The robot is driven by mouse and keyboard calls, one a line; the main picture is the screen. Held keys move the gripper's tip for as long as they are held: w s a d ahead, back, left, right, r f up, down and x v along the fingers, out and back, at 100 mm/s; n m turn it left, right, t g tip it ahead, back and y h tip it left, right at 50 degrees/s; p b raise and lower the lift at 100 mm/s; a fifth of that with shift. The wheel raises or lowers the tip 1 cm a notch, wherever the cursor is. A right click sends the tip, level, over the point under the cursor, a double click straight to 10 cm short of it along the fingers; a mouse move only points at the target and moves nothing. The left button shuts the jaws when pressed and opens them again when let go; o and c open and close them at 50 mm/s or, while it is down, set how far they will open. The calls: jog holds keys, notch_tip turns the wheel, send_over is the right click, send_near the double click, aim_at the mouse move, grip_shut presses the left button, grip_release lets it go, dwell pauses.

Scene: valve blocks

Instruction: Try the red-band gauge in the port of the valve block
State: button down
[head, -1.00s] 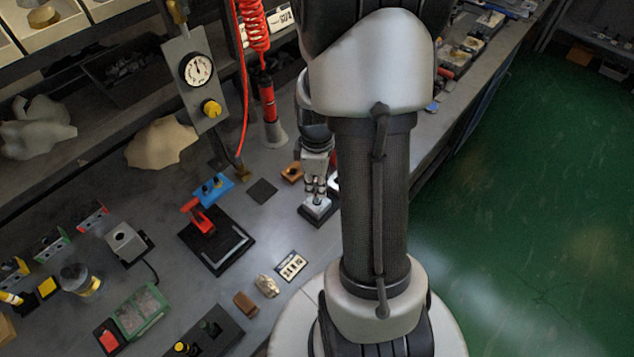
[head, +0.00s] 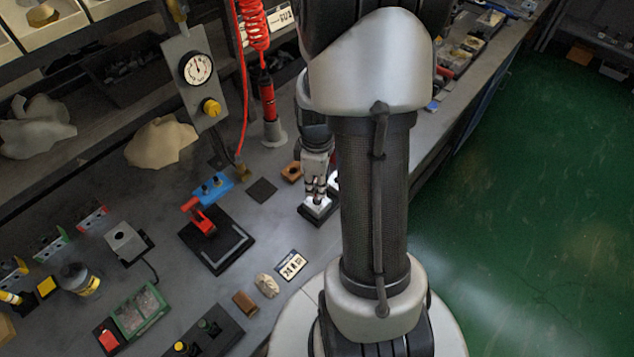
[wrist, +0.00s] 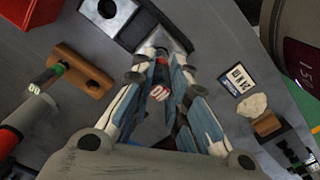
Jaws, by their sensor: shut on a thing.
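My gripper (wrist: 165,62) is shut on the red-band gauge (wrist: 159,78), a small dark piece with a red band and a pale marked end, in the wrist view. The valve block (wrist: 118,16) is a grey block with a round dark port on a black base, at the top of that view. The gauge appears to the right of the port, apart from it; its far end is partly hidden by the fingertips. In the head view my gripper (head: 317,188) is over the block (head: 315,209), and the gauge cannot be made out.
A brown block (wrist: 70,62) with a hole and a green-band piece (wrist: 46,78) lies left in the wrist view. A number card (wrist: 237,78) and a pale stone (wrist: 252,106) lie right. A red-handled clamp (head: 203,220) stands left of my gripper in the head view.

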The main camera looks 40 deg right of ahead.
jog(key=shift+f+b, duration=0.5)
jog(key=shift+f, duration=0.2)
dwell(0.7)
jog(key=shift+r, duration=0.15)
dwell(1.1)
jog(key=shift+r+p, duration=2.6)
jog(key=shift+r, duration=0.3)
